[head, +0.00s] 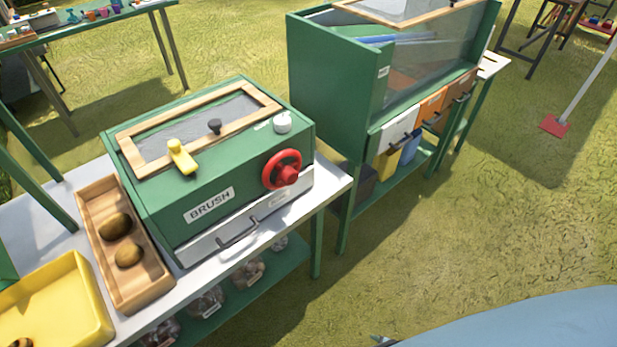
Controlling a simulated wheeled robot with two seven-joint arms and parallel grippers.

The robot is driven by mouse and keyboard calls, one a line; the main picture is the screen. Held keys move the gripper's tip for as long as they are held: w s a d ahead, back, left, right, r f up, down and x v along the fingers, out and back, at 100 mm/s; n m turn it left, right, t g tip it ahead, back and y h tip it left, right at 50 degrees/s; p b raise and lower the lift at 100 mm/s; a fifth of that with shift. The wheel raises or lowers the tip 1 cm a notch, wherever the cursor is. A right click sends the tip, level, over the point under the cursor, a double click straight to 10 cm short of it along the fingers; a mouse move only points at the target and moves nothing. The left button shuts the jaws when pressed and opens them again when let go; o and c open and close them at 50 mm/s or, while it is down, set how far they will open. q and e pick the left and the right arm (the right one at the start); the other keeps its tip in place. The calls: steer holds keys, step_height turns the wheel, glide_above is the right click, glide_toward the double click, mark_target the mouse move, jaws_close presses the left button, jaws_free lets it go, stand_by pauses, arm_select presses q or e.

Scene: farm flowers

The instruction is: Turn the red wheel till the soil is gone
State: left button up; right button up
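The red wheel (282,170) is on the front face of a green box labelled BRUSH (209,205), near its right end. The box stands on a white-topped table. Its top has a wood-framed grey window (200,127), and I cannot make out any soil or contents through it. A white drawer front with a dark handle (238,234) is below the wheel and looks shut. Neither of my grippers is in view, and nothing touches the wheel.
A wooden tray (91,228) with two brown round items (128,255) is left of the box. A yellow tray (88,290) is in front of it. A green cabinet (335,75) with coloured drawers stands behind right. Grass is open at right; a blue surface (530,325) fills the lower right.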

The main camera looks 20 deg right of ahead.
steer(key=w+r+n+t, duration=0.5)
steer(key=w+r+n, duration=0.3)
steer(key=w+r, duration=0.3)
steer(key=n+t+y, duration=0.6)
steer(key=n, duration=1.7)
glide_toward(293, 180)
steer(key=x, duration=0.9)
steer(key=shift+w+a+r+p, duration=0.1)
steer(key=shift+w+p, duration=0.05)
steer(key=shift+p, duration=0.2)
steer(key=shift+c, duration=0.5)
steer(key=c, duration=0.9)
